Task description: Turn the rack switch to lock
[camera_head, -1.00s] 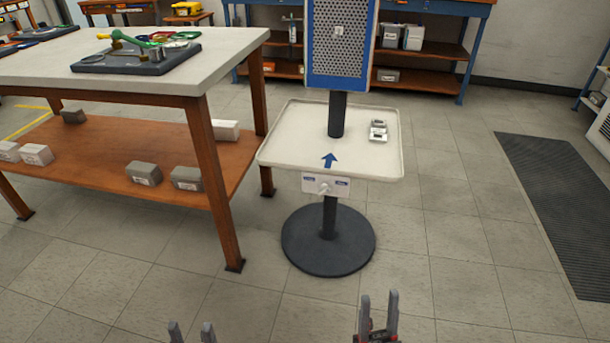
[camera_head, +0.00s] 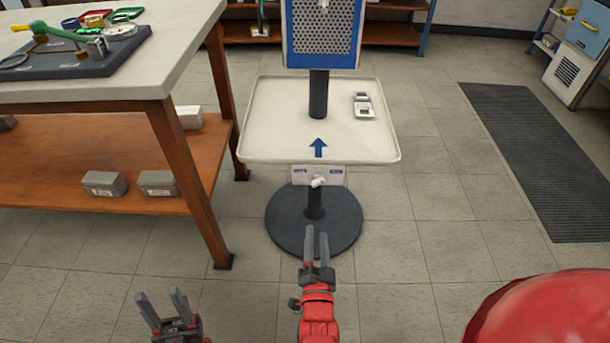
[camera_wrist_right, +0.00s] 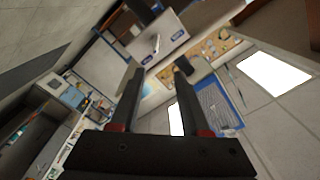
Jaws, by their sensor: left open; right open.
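The rack switch (camera_head: 318,181) is a small white knob on a pale panel under the front edge of the stand's tray. The panel has a blue label on each side of the knob, too small to read. The switch also shows in the right wrist view (camera_wrist_right: 156,43), beyond the fingertips. My right gripper (camera_head: 316,232) is open and empty, below and in front of the switch, apart from it. It also shows open in the right wrist view (camera_wrist_right: 155,85). My left gripper (camera_head: 160,298) is open and empty at the lower left, away from the stand.
The white tray (camera_head: 270,125) carries a blue arrow and a small metallic device (camera_head: 363,105). A perforated blue-framed board (camera_head: 322,32) rises above it, and a round dark base (camera_head: 285,210) stands below. A workbench (camera_head: 170,65) is close on the left.

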